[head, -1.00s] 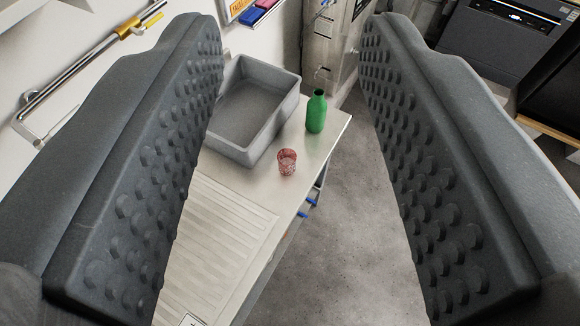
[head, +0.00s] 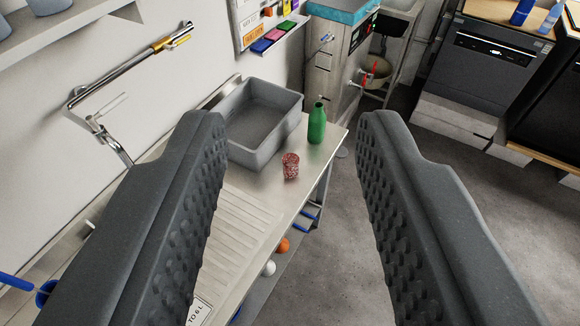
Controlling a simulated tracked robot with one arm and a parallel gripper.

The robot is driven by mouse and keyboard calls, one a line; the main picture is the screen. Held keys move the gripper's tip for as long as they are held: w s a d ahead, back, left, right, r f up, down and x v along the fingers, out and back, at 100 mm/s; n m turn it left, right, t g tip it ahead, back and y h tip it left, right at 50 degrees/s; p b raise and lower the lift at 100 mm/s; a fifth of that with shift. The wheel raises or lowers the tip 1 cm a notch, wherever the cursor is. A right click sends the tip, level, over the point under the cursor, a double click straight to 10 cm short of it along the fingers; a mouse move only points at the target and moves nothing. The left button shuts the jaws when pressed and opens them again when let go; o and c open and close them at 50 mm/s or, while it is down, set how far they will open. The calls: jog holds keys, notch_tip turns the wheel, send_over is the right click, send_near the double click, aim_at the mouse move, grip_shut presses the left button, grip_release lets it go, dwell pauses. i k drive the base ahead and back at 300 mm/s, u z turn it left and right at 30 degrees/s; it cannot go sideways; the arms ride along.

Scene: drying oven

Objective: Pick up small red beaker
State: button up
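The small red beaker (head: 291,166) stands upright on the steel counter, near its right edge. It is reddish and speckled. My gripper (head: 292,122) is wide open and empty, with its two studded dark grey fingers at the left and right of the picture. The beaker shows in the gap between the fingers, farther off than they are. Nothing hides the beaker, and neither finger appears to touch it.
A green bottle (head: 317,123) stands behind and right of the beaker. A grey basin (head: 262,157) lies behind and left. A ribbed drainboard (head: 243,222) is in front. A faucet (head: 105,135) is on the left wall. Open floor (head: 345,225) lies right of the counter.

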aim_at(290, 161)
jog(key=z, duration=0.35)
jog(key=i, duration=1.2)
jog(key=z, duration=0.5)
